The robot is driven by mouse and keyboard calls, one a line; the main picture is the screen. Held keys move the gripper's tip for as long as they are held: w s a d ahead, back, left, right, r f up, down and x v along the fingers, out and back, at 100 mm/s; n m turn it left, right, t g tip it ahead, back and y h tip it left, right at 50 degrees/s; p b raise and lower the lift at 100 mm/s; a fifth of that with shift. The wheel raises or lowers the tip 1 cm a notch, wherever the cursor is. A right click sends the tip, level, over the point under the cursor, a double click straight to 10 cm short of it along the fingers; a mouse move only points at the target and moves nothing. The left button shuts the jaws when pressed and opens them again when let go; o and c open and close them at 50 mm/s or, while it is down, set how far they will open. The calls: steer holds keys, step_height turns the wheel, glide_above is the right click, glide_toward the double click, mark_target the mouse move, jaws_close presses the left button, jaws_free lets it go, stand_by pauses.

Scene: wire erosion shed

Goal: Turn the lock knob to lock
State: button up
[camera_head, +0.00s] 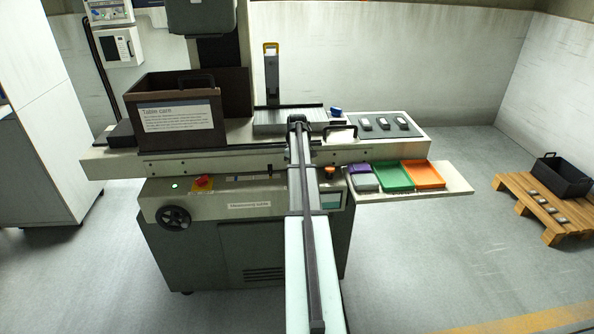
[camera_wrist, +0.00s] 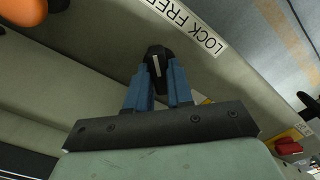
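The lock knob (camera_wrist: 157,62) shows in the wrist view as a small black knob with a white pointer line. It sits on a pale panel beside a white label (camera_wrist: 192,27) reading LOCK and FREE, partly cut off at the top edge. My gripper (camera_wrist: 160,75) has blue fingers, one on each side of the knob. The knob fills the gap between them and both fingers appear to touch it. The white line runs roughly along the fingers. In the head view my arm crosses the front of the machine and hides the knob and my fingers.
An orange knob (camera_head: 329,172) is right of my arm on the machine's front. A handwheel (camera_head: 174,217) and a red button (camera_head: 204,182) are at left. A side shelf (camera_head: 455,183) holds purple, green and orange trays. The floor at right has a pallet (camera_head: 520,190).

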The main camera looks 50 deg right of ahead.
jaws_close()
steer(key=shift+m, duration=0.3)
steer(key=m, duration=0.6)
steer(key=shift+m, duration=0.3)
steer(key=m, duration=0.9)
stand_by(0.5)
steer(key=shift+o, duration=2.4)
jaws_free()
steer(key=shift+r, duration=0.15)
